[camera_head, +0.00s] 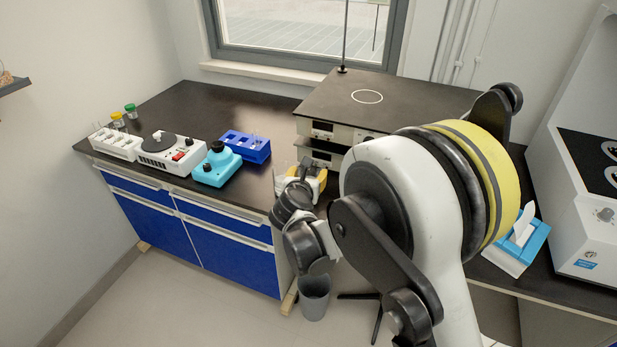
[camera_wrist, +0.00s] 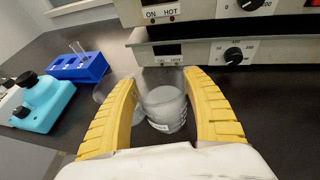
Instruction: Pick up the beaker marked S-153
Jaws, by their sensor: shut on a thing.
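A clear glass beaker (camera_wrist: 163,107) with a white label low on its side stands upright between the yellow fingers of my gripper (camera_wrist: 160,105) in the wrist view. The fingers are shut on it, one at each side. The label's text is too small to read. Another clear glass vessel (camera_wrist: 103,92) shows partly behind the left finger. In the head view my gripper (camera_head: 306,178) is over the black bench, in front of the hotplate units, and the held beaker is mostly hidden there.
Stacked hotplate units (camera_wrist: 222,52) stand close behind the beaker. A blue tube rack (camera_head: 245,147), a turquoise device (camera_head: 216,165) and a white device with red switch (camera_head: 172,153) are on the left. A tissue box (camera_head: 517,249) is on the right. Bench between rack and gripper is narrow.

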